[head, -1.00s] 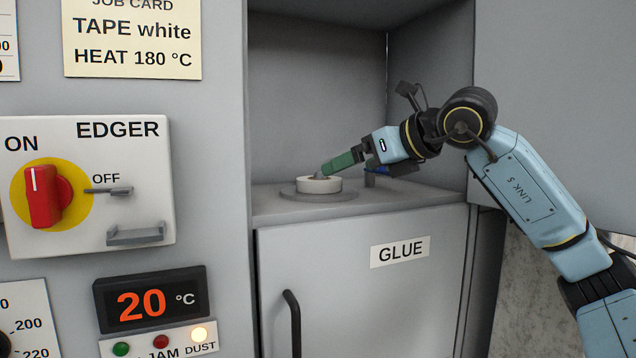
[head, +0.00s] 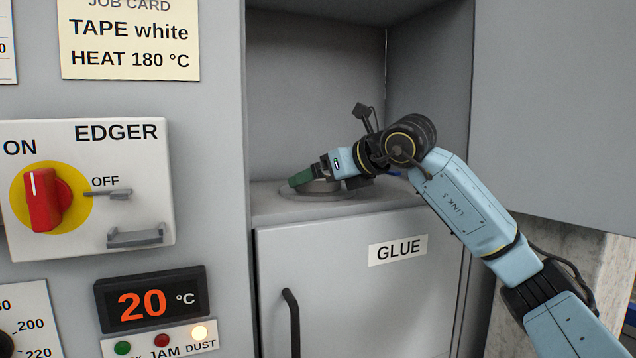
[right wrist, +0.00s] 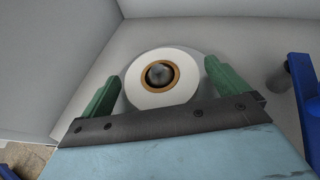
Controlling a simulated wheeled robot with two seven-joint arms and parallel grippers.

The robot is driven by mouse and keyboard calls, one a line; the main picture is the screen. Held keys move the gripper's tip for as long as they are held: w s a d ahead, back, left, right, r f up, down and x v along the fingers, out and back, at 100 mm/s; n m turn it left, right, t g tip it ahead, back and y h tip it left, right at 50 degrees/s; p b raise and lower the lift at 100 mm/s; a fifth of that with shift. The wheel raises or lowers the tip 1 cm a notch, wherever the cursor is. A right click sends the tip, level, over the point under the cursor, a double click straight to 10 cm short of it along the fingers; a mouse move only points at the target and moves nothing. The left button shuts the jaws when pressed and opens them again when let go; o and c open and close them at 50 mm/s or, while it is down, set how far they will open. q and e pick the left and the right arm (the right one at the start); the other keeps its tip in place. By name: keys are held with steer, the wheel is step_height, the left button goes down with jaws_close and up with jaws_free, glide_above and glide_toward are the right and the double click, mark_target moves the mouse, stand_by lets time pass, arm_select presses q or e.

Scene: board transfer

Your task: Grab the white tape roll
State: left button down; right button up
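The white tape roll (right wrist: 184,88), with a brown core, sits around a dark spindle tip on a grey disc in the open recess. In the head view the roll (head: 326,186) is mostly hidden behind my right gripper (head: 301,181). In the right wrist view the green fingers of my right gripper (right wrist: 163,87) are spread, one on each side of the roll. A gap shows between each finger and the roll, so it is not clamped. My left gripper is not in view.
The grey disc (head: 296,193) rests on the recess shelf (head: 378,203). A grey post (right wrist: 279,80) and a blue part (right wrist: 303,98) stand right of the gripper. The recess walls are close behind. The GLUE door (head: 350,300) is shut below.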

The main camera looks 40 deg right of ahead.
steer(key=c, duration=0.9)
step_height(320, 180, up, 5)
steer(key=shift+r+p, duration=0.1)
steer(key=shift+p, duration=0.95)
step_height(320, 180, up, 4)
steer(key=shift+p, duration=0.8)
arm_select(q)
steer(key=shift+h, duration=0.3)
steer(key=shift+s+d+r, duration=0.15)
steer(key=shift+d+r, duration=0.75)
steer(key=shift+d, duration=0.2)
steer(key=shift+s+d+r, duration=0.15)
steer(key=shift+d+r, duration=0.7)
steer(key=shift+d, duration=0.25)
arm_select(e)
steer(key=shift+r, duration=0.45)
